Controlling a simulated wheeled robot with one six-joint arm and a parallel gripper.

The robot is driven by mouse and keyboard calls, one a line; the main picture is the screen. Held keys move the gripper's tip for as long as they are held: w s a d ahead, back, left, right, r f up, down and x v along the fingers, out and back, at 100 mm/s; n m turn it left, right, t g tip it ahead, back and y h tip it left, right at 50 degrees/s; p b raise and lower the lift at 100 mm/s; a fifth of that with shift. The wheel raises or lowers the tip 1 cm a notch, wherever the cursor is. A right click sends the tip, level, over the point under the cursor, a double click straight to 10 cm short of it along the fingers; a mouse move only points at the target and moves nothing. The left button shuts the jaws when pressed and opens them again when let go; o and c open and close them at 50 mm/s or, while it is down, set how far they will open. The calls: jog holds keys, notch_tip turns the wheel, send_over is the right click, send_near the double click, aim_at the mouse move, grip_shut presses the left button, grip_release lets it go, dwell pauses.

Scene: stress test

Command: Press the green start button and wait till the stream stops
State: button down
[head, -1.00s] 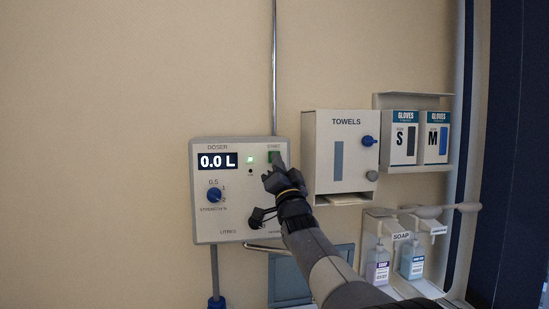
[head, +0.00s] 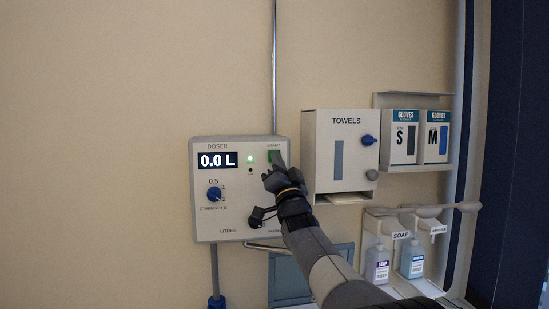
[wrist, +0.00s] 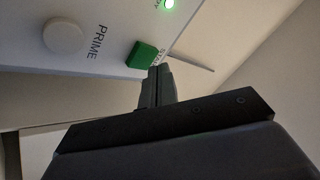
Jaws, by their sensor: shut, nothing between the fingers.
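The doser (head: 207,182) is a pale grey wall box in the head view. Its display (head: 218,161) reads 0.0 L, and a small green light (head: 250,158) is lit beside it. The green start button (head: 274,156) is at its upper right, partly hidden by my gripper. My gripper (head: 268,179) is shut and empty, just below the button. In the wrist view the green button (wrist: 142,54) sits right at the tips of my shut fingers (wrist: 158,70); I cannot tell whether they touch. No stream shows in either view.
A towel dispenser (head: 355,172) hangs right of the doser. Glove boxes (head: 403,138) and soap bottles (head: 377,266) are further right. A blue knob (head: 214,194) is on the doser's left side. A white PRIME button (wrist: 64,37) shows in the wrist view. The wall at left is bare.

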jog(key=shift+w, duration=0.1)
dwell(0.7)
jog(key=shift+w, duration=0.3)
jog(key=shift+w+a+p, duration=0.15)
jog(key=shift+w+p, duration=0.3)
jog(key=shift+p, duration=0.05)
dwell(0.6)
dwell(0.3)
jog(key=shift+s+b, duration=0.85)
jog(key=shift+b, duration=0.15)
